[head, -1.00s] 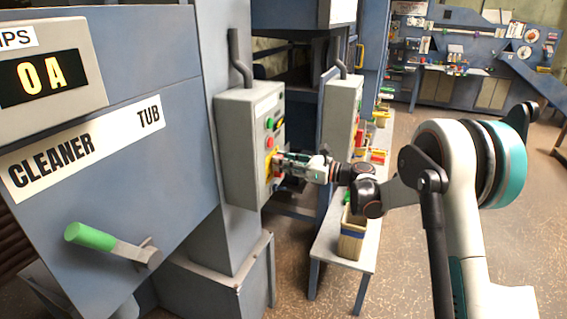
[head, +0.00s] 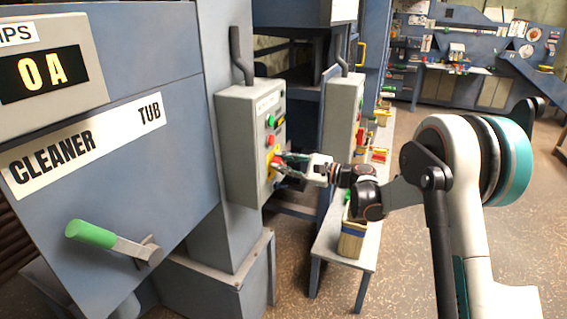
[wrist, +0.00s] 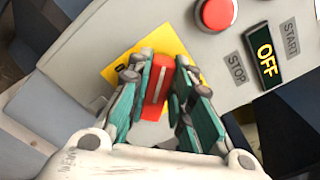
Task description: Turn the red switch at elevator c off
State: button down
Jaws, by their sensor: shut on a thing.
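The red switch (wrist: 159,82) sits on a yellow plate (wrist: 113,72) on the front of a grey control box (head: 238,150). In the wrist view its red handle lies between the teal fingers of my gripper (wrist: 160,90), tilted slightly in the picture. My gripper is shut on the handle. In the head view my gripper (head: 283,164) reaches the box front from the right and partly covers the switch. A display (wrist: 265,56) beside the switch reads OFF. The elevator letter on the box's label is too small to read.
A red button (wrist: 216,13) is close to the switch, with STOP and START labels. A green button (head: 270,121) is higher on the box. A second grey box (head: 343,115) stands behind. A low bench (head: 357,262) is below my arm. Open floor lies to the right.

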jog(key=shift+s+a+f+n+b, duration=0.1)
jog(key=shift+f+n, duration=0.15)
jog(key=shift+n, duration=1.4)
jog(key=shift+s+d+f+n+b, duration=0.15)
jog(key=shift+f+n, duration=0.15)
jog(key=shift+n, duration=1.3)
jog(key=shift+s+a+f+n+b, duration=0.15)
jog(key=shift+f+n, duration=0.1)
jog(key=shift+n, duration=1.4)
jog(key=c, duration=1.4)
grip_release()
jog(key=shift+w, duration=0.1)
jog(key=shift+c, duration=0.2)
jog(key=v, duration=1.2)
jog(key=shift+r, duration=0.1)
